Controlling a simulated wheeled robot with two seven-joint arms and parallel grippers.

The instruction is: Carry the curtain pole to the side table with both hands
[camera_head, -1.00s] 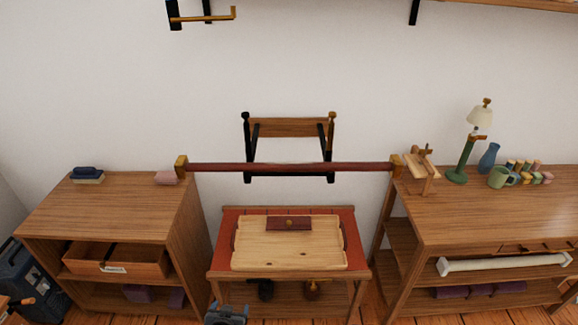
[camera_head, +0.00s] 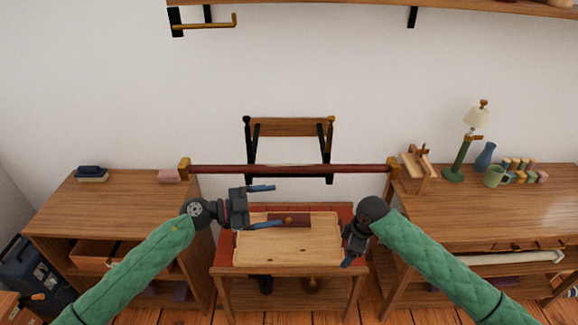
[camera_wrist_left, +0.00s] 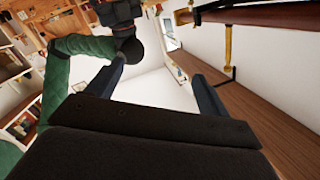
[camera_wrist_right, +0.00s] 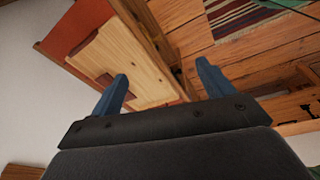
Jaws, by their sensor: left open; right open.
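The dark red curtain pole (camera_head: 290,169) lies level across the gap between two wooden cabinets, with a yellowish block at each end. It also shows at the top right of the left wrist view (camera_wrist_left: 270,15). A small red-topped table (camera_head: 345,212) stands below it and bears a pale wooden tray (camera_head: 285,250). My left gripper (camera_head: 280,205) is open and empty, below the pole's left half and apart from it. My right gripper (camera_head: 352,248) is open and empty, by the tray's right edge, lower than the pole. Its fingers partly cover the tray in the right wrist view (camera_wrist_right: 140,60).
The left cabinet (camera_head: 110,205) bears a pink block (camera_head: 169,175) near the pole's left end. A black-armed wall bracket (camera_head: 290,127) is behind the pole.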

